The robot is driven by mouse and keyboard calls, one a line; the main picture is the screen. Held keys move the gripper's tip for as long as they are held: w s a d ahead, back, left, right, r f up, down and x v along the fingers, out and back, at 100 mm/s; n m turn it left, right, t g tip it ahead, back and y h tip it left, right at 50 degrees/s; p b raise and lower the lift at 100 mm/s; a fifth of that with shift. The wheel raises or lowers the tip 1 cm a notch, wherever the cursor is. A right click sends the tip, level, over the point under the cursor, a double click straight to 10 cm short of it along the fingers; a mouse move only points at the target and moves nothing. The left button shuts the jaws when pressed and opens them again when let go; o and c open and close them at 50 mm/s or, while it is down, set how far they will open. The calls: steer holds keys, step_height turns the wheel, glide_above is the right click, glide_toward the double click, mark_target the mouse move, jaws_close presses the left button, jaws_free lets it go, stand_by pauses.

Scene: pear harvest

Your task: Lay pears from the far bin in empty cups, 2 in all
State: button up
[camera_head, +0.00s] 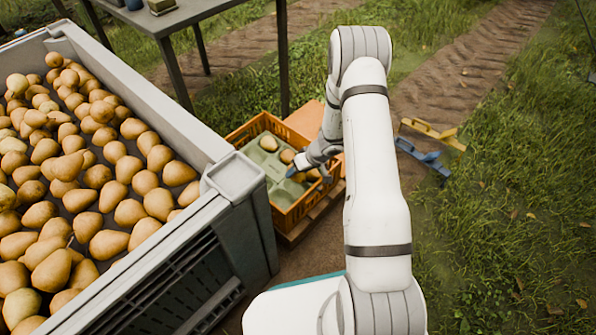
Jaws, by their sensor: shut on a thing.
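A large grey bin (150,95) full of yellow-brown pears (110,190) fills the left side. An orange crate (250,127) stands beyond its right corner, with a green cup tray (257,157) inside. Pears lie in the tray at the back (269,143) and near its middle (288,156). My gripper (297,175) reaches down into the crate's right side, low over the tray. It is shut on a pear (299,178), mostly hidden by the fingers. Another pear (313,174) shows beside it. Cups at the tray's left look empty; my arm hides the right ones.
A grey table (185,14) with small items stands at the back left. A yellow tool (432,132) and a blue one (423,156) lie on the ground right of my arm. Open grass and a dirt track lie to the right.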

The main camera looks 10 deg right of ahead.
mark_target(299, 176)
steer(key=shift+f, duration=0.15)
steer(key=shift+f+b, duration=0.55)
steer(key=shift+b, duration=0.5)
steer(key=shift+f+b, duration=0.25)
steer(key=shift+b, duration=0.15)
steer(key=shift+f+b, duration=0.6)
steer(key=shift+b, duration=0.25)
steer(key=shift+f, duration=1.05)
steer(key=o, duration=1.1)
steer(key=shift+o, duration=0.2)
steer(key=shift+r, duration=0.1)
steer(key=p+v, duration=0.3)
steer(key=v, duration=0.4)
steer(key=shift+r, duration=0.35)
